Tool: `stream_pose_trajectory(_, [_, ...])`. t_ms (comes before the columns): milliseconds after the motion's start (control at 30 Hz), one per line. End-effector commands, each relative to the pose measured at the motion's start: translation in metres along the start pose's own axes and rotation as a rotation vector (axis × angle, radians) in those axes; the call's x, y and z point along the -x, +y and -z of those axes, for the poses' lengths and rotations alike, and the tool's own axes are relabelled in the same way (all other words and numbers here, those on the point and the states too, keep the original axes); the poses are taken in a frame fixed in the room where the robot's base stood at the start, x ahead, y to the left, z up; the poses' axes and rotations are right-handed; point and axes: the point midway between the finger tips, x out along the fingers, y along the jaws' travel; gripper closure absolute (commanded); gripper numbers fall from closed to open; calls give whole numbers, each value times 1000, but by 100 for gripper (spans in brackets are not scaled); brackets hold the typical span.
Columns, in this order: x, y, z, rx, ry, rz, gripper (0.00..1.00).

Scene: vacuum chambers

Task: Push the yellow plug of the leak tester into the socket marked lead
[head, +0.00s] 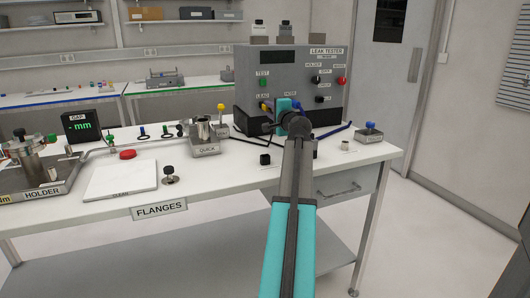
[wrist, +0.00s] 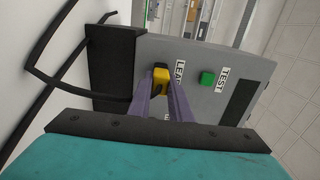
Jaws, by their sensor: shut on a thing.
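The leak tester (head: 290,62) is a grey box with a dark screen at the back right of the bench. In the wrist view its front panel (wrist: 190,58) is seen sideways, with a LEAD label (wrist: 180,72) and a green TEST button (wrist: 207,78). My gripper (wrist: 161,84) is shut on the yellow plug (wrist: 161,75), which lies between its purple fingertips right by the LEAD label. The socket itself is hidden behind the plug, so I cannot tell how far in the plug is. In the head view my gripper (head: 266,106) is at the panel's lower left.
A black cable (wrist: 48,75) loops beside the tester in the wrist view. On the bench stand a QUICK fixture (head: 206,149), a white plate (head: 121,180), a HOLDER fixture (head: 40,185) and a small blue-topped block (head: 369,135).

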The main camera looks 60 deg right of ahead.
Motion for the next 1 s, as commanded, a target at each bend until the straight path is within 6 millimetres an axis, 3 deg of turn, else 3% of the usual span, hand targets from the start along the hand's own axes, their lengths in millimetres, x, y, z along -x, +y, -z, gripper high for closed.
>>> stream_pose_trajectory(800, [-5, 0, 0, 0, 0, 0, 100])
stream_pose_trajectory(833, [-5, 0, 0, 0, 0, 1, 80])
stream_pose_trajectory(933, [-5, 0, 0, 0, 0, 0, 64])
stream_pose_trajectory(1000, [-5, 0, 0, 0, 0, 0, 60])
